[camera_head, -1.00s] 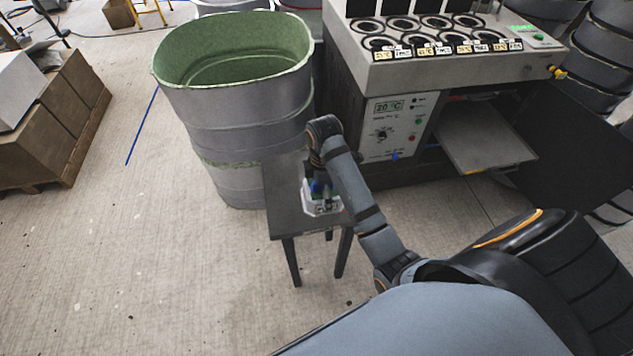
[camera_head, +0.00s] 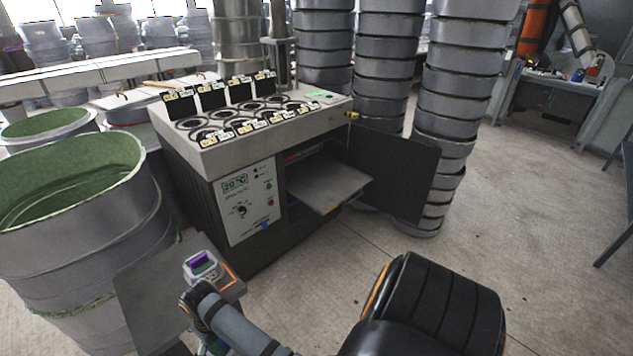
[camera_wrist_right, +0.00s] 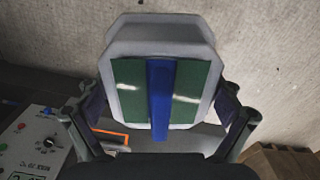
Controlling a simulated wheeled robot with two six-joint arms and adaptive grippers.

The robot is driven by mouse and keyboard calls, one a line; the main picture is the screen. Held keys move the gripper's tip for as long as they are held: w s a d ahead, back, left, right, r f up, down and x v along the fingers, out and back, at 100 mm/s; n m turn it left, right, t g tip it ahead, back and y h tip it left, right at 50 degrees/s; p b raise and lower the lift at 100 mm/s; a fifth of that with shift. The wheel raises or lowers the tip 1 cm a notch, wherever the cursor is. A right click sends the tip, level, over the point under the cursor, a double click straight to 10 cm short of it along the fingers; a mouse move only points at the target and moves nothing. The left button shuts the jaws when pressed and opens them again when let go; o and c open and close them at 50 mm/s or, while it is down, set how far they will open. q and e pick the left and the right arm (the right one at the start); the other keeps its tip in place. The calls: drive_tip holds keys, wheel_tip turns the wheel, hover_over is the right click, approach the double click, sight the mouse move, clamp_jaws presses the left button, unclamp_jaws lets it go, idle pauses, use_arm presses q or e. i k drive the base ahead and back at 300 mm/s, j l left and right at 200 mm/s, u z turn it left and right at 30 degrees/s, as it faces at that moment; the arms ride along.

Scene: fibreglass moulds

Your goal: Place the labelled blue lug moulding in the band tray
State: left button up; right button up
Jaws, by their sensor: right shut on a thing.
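My right gripper (camera_wrist_right: 163,108) is shut on a pale grey eight-sided moulding (camera_wrist_right: 160,35) with green panels and a blue bar down its middle, a finger at each side; I take this as the blue lug moulding. I can read no label on it. I cannot tell which thing is the band tray. My left gripper is out of view.
A grey oven cabinet (camera_head: 248,205) stands beyond the table, its dark door (camera_head: 395,175) swung open and a shelf (camera_head: 327,185) sticking out. A large green-lined mould (camera_head: 70,235) is at left. Stacked moulds (camera_head: 450,90) stand behind.

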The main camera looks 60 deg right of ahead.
sight(334, 183)
drive_tip(key=l+z, duration=0.25)
drive_tip(key=z, duration=0.2)
drive_tip(key=i+l+z, duration=0.15)
drive_tip(key=z, duration=0.3)
drive_tip(key=i+l+z, duration=0.15)
drive_tip(key=z, duration=0.3)
drive_tip(key=i+l+z, duration=0.15)
drive_tip(key=z, duration=0.3)
drive_tip(key=i+z, duration=0.15)
drive_tip(key=z, duration=0.35)
drive_tip(key=i+l+z, duration=0.2)
drive_tip(key=i+z, duration=0.15)
drive_tip(key=i+l+z, duration=0.15)
drive_tip(key=i+z, duration=0.25)
drive_tip(key=i+j+u, duration=0.1)
drive_tip(key=u, duration=0.35)
drive_tip(key=i+u, duration=0.4)
drive_tip(key=i+l+u, duration=0.1)
drive_tip(key=u, duration=0.35)
drive_tip(key=i+l+u, duration=0.1)
drive_tip(key=i+u, duration=0.15)
drive_tip(key=u, duration=0.15)
